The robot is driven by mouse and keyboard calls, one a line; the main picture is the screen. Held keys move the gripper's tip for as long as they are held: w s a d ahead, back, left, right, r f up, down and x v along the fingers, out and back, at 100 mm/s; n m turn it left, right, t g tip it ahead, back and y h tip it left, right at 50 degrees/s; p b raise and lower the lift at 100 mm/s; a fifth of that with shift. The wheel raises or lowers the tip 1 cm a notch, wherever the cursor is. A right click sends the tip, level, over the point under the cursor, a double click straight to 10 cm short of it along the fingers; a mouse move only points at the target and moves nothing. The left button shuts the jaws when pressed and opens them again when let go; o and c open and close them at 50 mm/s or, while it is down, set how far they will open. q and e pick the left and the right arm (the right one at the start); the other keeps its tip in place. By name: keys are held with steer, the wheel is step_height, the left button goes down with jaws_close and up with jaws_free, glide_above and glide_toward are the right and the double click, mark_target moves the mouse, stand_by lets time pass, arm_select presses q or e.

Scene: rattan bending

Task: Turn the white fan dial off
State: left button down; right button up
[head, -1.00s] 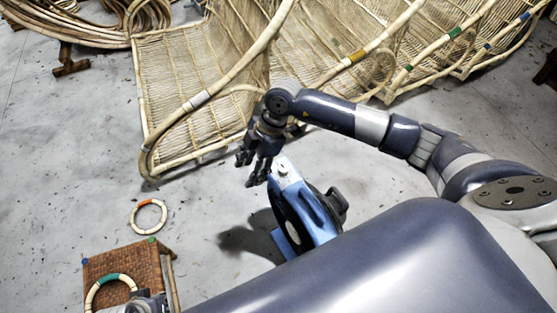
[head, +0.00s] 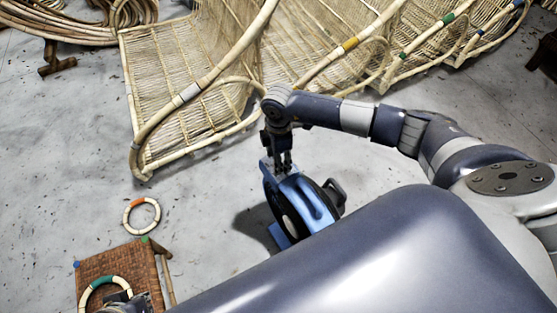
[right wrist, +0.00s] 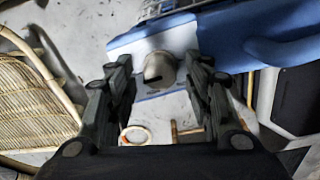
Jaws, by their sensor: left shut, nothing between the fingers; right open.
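The blue fan (head: 311,205) stands on the floor. Its dial (right wrist: 160,68), a pale knob with a dark slot mark, sits on a light panel in the right wrist view. My right gripper (head: 280,166) points down at the fan's top, hiding the dial in the head view. In the right wrist view its open fingers (right wrist: 160,92) are on either side of the dial, with a gap on both sides. My left gripper (head: 128,301) is partly in view at the lower left, shut and empty, over the woven stool, away from the fan.
The woven stool (head: 108,262) carries a ring with a green band (head: 97,283). A ring with an orange band (head: 142,216) lies on the floor. Large rattan frames (head: 190,95) stand behind my right arm.

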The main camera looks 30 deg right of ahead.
steer(key=shift+f, duration=0.35)
steer(key=c, duration=1)
steer(key=shift+c, duration=0.2)
